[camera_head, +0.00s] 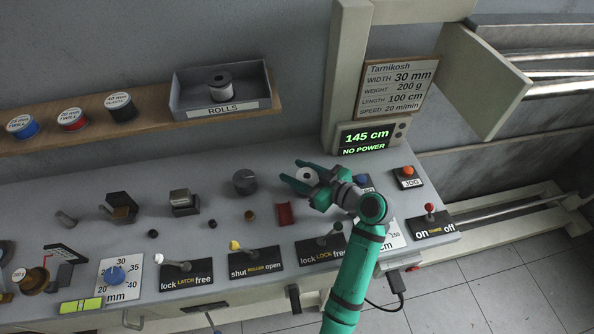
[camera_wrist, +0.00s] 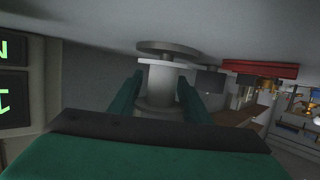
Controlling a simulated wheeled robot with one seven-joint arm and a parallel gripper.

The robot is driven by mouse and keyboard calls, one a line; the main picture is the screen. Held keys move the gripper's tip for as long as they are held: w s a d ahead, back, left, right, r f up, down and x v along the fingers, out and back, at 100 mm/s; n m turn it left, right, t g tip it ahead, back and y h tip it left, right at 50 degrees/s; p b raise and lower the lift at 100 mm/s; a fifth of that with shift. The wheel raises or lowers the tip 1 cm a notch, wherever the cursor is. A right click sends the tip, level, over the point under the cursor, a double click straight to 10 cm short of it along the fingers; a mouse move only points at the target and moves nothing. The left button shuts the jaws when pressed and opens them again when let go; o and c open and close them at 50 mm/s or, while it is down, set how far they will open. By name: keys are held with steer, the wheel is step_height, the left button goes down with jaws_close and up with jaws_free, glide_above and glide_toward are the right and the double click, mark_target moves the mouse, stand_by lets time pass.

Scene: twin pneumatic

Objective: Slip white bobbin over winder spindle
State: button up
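The white bobbin (camera_head: 307,174), with a dark hole in its top, is between the teal fingers of my gripper (camera_head: 296,172) over the console, left of the display. In the wrist view the pale bobbin (camera_wrist: 160,76) lies between the two fingers (camera_wrist: 160,98), with a wider grey disc (camera_wrist: 168,48) beyond it, close to the console surface. I cannot tell whether the fingers press on the bobbin or only flank it. The winder spindle cannot be made out; I cannot tell whether it is inside or under the bobbin.
The green display (camera_head: 366,138) reads "145 cm" and "NO POWER". A red block (camera_head: 285,214) and a dark round knob (camera_head: 245,181) stand left of my gripper. Lever plates line the console's front. A ROLLS tray (camera_head: 180,97) with a grey roll sits on the shelf behind.

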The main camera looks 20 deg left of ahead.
steer(key=o, duration=0.4)
steer(key=shift+o, duration=0.2)
steer(key=shift+r, duration=0.35)
step_height(320, 180, up, 3)
steer(key=shift+f, duration=0.2)
steer(key=s+d+r, duration=0.2)
steer(key=s+r, duration=0.3)
steer(key=s, duration=0.1)
steer(key=s+d+r, duration=0.2)
steer(key=s+r, duration=0.2)
steer(key=s, duration=0.3)
steer(key=shift+s+d+r, duration=0.15)
steer(key=shift+d+r, duration=0.1)
steer(key=shift+r, duration=0.1)
